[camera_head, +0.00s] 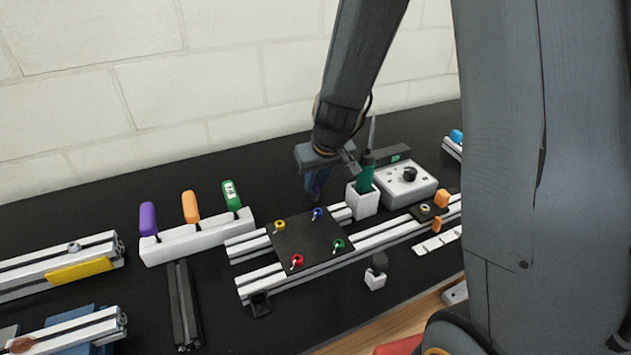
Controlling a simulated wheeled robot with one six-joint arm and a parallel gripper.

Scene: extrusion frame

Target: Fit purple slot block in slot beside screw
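My gripper (316,186) points down behind the dark plate, left of the white cup. A small purple patch shows at its fingertips. It may be the purple slot block, but it is too small and dark to tell whether the fingers are shut on it. An aluminium extrusion (376,237) with slots runs along the front, from the plate to the right. An orange block (441,198) stands beside that screw. No purple block shows beside the screw.
A dark plate (300,247) with several coloured screws lies across the extrusions. A white cup (362,203) holds a green-handled screwdriver (366,172), near a grey control box (408,182). A white rack (195,239) holds purple, orange and green handles.

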